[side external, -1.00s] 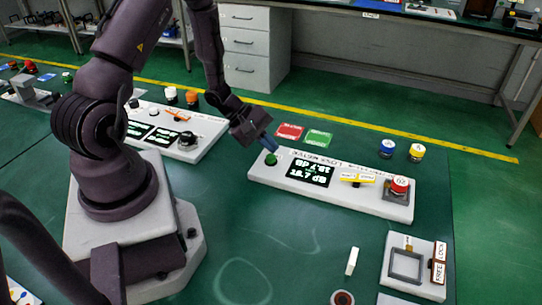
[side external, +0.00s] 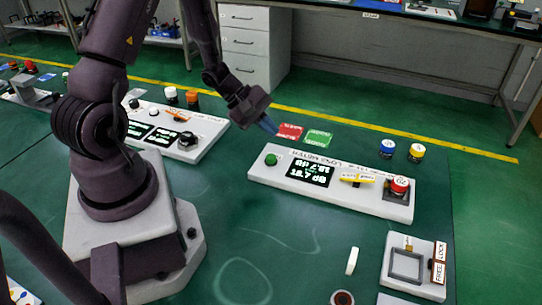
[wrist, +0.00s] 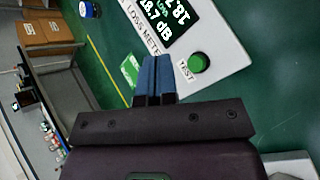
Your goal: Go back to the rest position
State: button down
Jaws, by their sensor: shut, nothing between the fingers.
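My gripper (side external: 268,125) is in the air above the far left end of the loss meter panel (side external: 262,178), near the red card. Its blue fingers are together and empty, as the wrist view (wrist: 155,75) also shows. The white panel carries a green button (side external: 271,159), a lit display (side external: 310,172), a yellow switch (side external: 357,180) and a red-topped knob (side external: 399,186). The wrist view shows the green button (wrist: 197,62), labelled TEST, to the right of the fingers and apart from them.
A second white panel (side external: 205,148) with displays and knobs stands to the left. A red card (side external: 290,131) and a green card (side external: 318,138) lie behind the loss meter. Blue (side external: 387,148) and yellow (side external: 417,152) knobs stand at the back right. A lock box (side external: 428,285) is at front right.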

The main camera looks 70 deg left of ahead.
dwell(0.4)
jog(key=s+d+r+m+y, duration=0.2)
jog(key=s+d+r+m, duration=0.2)
jog(key=r+m, duration=0.2)
jog(key=s+d+r+m+g+y, duration=0.1)
jog(key=s+d+r+m, duration=0.3)
jog(key=r, duration=0.6)
jog(key=s+d+r+m+y, duration=0.2)
jog(key=s+d+r+m, duration=0.2)
jog(key=r+m, duration=0.4)
jog(key=shift+s+d+m+g+y, duration=0.3)
jog(key=shift+s+d+m+y, duration=0.1)
jog(key=shift+m, duration=0.2)
